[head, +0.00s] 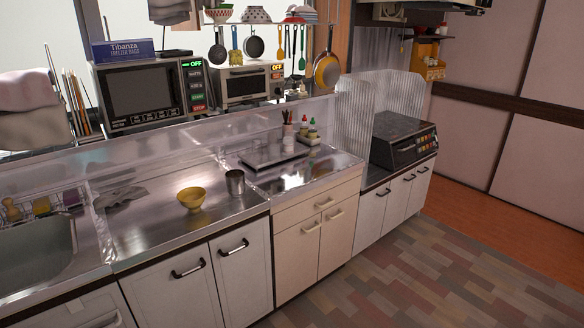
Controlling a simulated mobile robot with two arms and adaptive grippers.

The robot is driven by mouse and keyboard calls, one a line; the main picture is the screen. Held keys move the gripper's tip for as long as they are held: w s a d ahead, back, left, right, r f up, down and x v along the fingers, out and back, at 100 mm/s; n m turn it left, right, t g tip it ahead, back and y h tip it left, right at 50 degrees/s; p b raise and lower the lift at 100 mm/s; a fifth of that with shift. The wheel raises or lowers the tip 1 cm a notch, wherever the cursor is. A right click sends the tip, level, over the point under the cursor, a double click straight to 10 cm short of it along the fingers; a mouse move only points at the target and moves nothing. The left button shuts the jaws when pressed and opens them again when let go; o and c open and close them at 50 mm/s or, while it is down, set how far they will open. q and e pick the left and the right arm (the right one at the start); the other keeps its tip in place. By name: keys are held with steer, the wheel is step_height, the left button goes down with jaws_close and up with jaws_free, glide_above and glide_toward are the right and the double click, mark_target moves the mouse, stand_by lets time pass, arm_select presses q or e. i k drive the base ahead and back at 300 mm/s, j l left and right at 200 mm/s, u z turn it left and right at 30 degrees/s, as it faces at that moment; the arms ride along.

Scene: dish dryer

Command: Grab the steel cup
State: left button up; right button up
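The steel cup (235,182) stands upright on the steel counter (150,231), near the right end of its top. A yellow bowl (191,199) stands close to its left, apart from it. Neither of my grippers shows in the head view, so nothing is seen touching the cup.
A grey cloth (121,197) lies left of the bowl, and the sink (36,255) is at far left. A tray (275,153) and bottles (308,131) stand behind right. A microwave (152,93) is at the back. The floor (430,270) in front is clear.

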mark_target(235, 179)
steer(key=i+z, duration=0.25)
steer(key=i, duration=0.95)
